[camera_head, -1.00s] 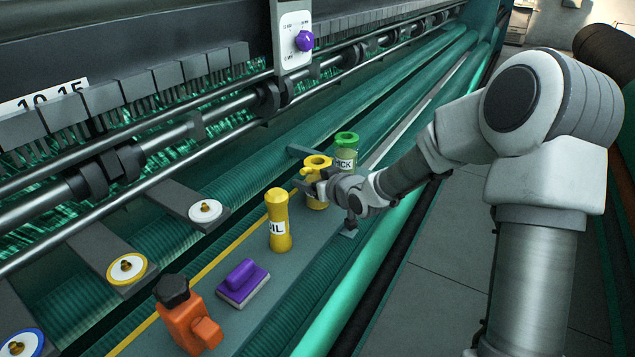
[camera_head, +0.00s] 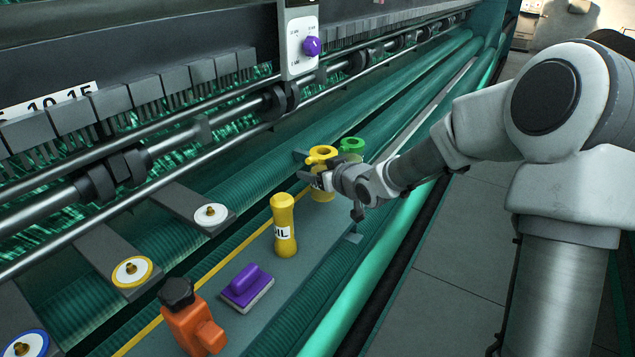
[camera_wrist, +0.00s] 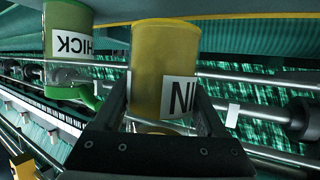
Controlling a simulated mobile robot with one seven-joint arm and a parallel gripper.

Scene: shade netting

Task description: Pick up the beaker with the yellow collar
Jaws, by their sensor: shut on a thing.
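The beaker with the yellow collar (camera_head: 321,154) is a clear-yellow cup with a white label, held above the grey shelf. My gripper (camera_head: 316,181) is shut on its body, below the collar. The beaker with the green collar (camera_head: 351,146) stands just behind and to the right, partly hidden by the held beaker and gripper. It also shows at the left of the wrist view (camera_wrist: 68,45).
Machine rollers and rails (camera_head: 150,160) run along the left. A teal roller (camera_head: 345,310) borders the right.

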